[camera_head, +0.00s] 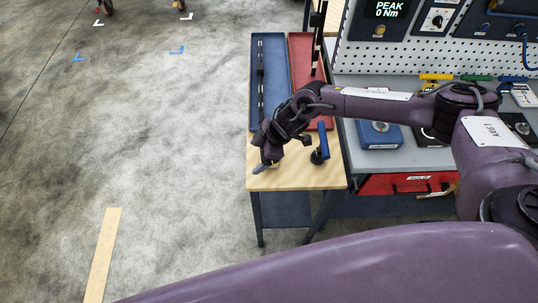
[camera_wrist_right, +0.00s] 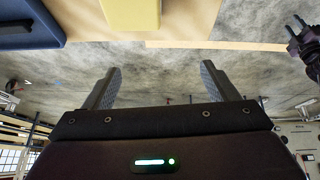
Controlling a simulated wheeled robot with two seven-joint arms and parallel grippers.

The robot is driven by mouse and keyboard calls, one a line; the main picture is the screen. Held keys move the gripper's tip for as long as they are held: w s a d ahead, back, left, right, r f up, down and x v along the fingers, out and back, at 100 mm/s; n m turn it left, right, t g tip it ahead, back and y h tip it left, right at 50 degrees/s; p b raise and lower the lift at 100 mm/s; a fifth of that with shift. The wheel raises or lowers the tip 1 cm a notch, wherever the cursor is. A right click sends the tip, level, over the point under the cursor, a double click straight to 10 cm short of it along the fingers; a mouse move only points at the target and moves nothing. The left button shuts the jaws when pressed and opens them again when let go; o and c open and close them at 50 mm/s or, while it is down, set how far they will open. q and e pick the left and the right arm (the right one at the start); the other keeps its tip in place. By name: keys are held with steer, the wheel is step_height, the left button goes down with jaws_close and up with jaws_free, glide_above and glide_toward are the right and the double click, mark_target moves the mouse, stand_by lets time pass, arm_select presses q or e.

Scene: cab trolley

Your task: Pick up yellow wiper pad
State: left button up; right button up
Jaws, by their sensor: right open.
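A yellow pad (camera_wrist_right: 132,14) lies on the pale wooden bench top at the upper edge of the right wrist view, partly cut off by the frame. In the head view I cannot make it out; my right gripper and wrist cover part of that bench. My right gripper (camera_head: 262,168) is over the near left part of the bench top, pointing down to the left. In the right wrist view its two grey fingers (camera_wrist_right: 158,88) are apart with nothing between them. A dark purple shape at the wrist view's right edge looks like my left gripper (camera_wrist_right: 303,40); its jaws are unclear.
The wooden bench top (camera_head: 315,178) holds a blue tray (camera_head: 268,50) and a red tray (camera_head: 299,48) behind my wrist. A blue-handled tool (camera_head: 322,143) stands right of the gripper. A grey workbench (camera_head: 370,159) adjoins on the right. Open floor lies left.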

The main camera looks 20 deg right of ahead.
steer(key=shift+m+g+h, duration=0.3)
steer(key=shift+h, duration=0.2)
steer(key=d, duration=0.4)
steer(key=w+d+r, duration=0.1)
steer(key=d, duration=0.1)
steer(key=shift+d, duration=0.2)
step_height(320, 180, down, 2)
steer(key=shift+d+f+b, duration=0.1)
steer(key=shift+b, duration=0.75)
steer(key=shift+w+a+f+b, duration=0.25)
steer(key=shift+a+f+b, duration=0.05)
steer(key=shift+f+b, duration=0.15)
steer(key=b+x, duration=0.3)
steer(key=shift+s+f, duration=0.15)
steer(key=shift+f, duration=0.1)
steer(key=shift+a+f+b, duration=0.3)
steer(key=shift+f+b, duration=0.05)
steer(key=shift+b, duration=0.15)
steer(key=shift+w, duration=0.2)
steer(key=shift+s+r, duration=0.1)
steer(key=c, duration=1.1)
step_height(320, 180, up, 20)
steer(key=b, duration=0.4)
steer(key=shift+b, duration=0.35)
